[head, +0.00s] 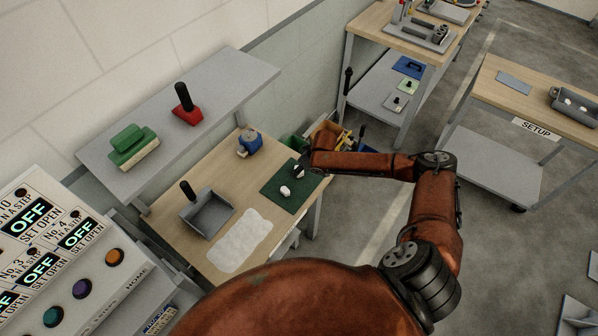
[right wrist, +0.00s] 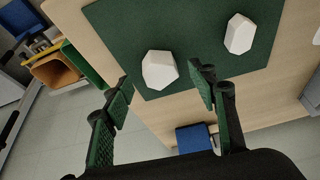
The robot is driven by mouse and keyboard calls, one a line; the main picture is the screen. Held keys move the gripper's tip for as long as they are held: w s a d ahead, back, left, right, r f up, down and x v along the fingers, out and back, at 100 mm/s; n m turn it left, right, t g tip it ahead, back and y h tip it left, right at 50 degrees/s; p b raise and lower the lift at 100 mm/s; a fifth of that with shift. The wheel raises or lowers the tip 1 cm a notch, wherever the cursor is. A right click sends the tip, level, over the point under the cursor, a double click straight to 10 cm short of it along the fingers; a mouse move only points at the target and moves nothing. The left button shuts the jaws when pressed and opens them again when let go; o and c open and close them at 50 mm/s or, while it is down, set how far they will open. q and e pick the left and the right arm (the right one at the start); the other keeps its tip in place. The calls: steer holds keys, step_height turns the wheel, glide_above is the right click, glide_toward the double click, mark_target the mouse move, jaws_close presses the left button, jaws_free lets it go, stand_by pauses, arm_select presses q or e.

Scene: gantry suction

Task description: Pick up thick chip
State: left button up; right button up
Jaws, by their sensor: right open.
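Two faceted white chips lie on a dark green mat (right wrist: 115,28) in the right wrist view. The bigger-looking chip (right wrist: 160,69) is near the mat's edge, just beyond and between my right fingertips. The other chip (right wrist: 239,33) lies farther right. Which one is thicker I cannot tell. My right gripper (right wrist: 161,92) is open with nothing between its green-padded fingers. In the head view one white chip (head: 285,191) shows on the mat (head: 293,206), and my right gripper (head: 302,168) is over the mat's far right corner, covering part of it. My left gripper is out of view.
The wooden table also holds a grey dustpan (head: 207,214), a white sheet (head: 240,240) and a blue item (head: 249,145). Bins (head: 325,131) sit beyond the table edge.

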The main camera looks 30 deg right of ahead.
steer(key=shift+x, duration=1.05)
steer(key=c, duration=1.1)
steer(key=shift+r, duration=0.1)
